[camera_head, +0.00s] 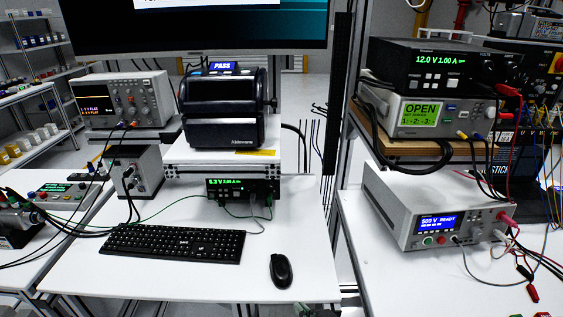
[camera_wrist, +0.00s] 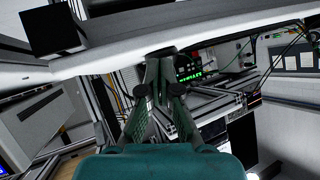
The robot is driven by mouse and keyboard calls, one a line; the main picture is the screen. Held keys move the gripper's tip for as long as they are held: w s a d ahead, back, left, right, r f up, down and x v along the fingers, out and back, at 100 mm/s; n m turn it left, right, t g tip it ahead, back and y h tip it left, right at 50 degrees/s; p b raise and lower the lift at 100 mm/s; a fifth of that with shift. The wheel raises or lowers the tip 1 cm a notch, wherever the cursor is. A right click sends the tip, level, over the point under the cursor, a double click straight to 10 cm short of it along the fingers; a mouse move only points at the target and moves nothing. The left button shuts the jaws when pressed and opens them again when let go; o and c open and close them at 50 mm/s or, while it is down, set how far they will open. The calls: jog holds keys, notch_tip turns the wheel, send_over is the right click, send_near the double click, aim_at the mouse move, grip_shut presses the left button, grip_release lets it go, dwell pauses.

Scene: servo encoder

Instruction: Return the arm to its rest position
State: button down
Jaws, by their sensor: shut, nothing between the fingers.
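The teal wrist body (camera_wrist: 160,162) fills the bottom middle of that view. The wrist picture is tilted, with white bench surfaces and equipment around the fingers.
In the head view a white bench carries a keyboard (camera_head: 172,243), a mouse (camera_head: 281,270), an oscilloscope (camera_head: 123,99) and a black device (camera_head: 222,110) under a "PASS" display (camera_head: 222,67). At right stand stacked instruments, including a "500 V READY" tester (camera_head: 435,215), with loose cables.

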jog(key=s+d+f+m+t+h, duration=0.1)
jog(key=s+d+f+h, duration=0.1)
jog(key=s+d+f, duration=0.45)
jog(key=s+d+f+m+t+h, duration=0.1)
jog(key=s+d, duration=0.2)
jog(key=s, duration=0.7)
jog(key=s+d+r+t+h, duration=0.1)
jog(key=s+d+r, duration=0.1)
jog(key=s, duration=0.8)
jog(key=s+d+r+h, duration=0.1)
jog(key=s+r, duration=0.3)
jog(key=s, duration=0.6)
jog(key=shift+d+r+t, duration=0.2)
jog(key=shift+d+t, duration=0.2)
jog(key=shift+d, duration=0.2)
jog(key=shift+s, duration=0.1)
